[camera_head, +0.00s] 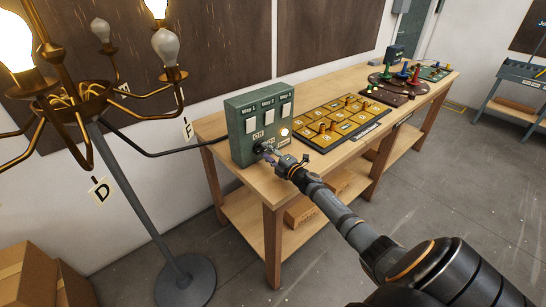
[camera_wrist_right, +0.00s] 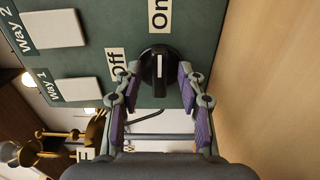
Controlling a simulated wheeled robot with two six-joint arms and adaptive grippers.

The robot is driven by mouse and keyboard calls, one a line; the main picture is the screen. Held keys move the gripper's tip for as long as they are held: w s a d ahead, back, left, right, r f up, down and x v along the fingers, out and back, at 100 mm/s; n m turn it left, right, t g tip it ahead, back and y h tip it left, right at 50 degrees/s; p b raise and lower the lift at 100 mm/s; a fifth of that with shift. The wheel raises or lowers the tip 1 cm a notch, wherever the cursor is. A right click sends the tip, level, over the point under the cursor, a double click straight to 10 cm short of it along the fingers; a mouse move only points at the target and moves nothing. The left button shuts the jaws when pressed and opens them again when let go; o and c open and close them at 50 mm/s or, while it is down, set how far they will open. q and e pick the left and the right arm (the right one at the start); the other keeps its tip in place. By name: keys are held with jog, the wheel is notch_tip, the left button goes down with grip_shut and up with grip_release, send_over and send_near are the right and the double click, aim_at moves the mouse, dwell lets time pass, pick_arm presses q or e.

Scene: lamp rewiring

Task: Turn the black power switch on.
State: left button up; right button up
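The black power switch (camera_wrist_right: 158,66) is a round knob on the green control box (camera_head: 243,106). In the right wrist view its white mark stands upright, in line with the "On" label (camera_wrist_right: 158,14) above; the "Off" label (camera_wrist_right: 116,66) is to its left. My right gripper (camera_wrist_right: 158,86) has its fingers apart, one on each side of the knob, with narrow gaps seeming to show. In the head view the right gripper (camera_head: 270,152) is at the box's lower front and largely hides the knob. My left gripper is not in view.
The box, with several white rocker switches and a glowing round light (camera_head: 285,132), stands on the wooden table (camera_head: 215,130). A yellow board (camera_head: 340,121) lies beside it. The brass lamp (camera_head: 60,95) at left has some bulbs glowing, others grey. Cardboard boxes (camera_head: 25,275) sit at lower left.

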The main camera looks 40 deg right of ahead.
jog(key=s, duration=0.7)
jog(key=s+d, duration=0.1)
jog(key=s, duration=0.3)
jog(key=shift+s, duration=0.3)
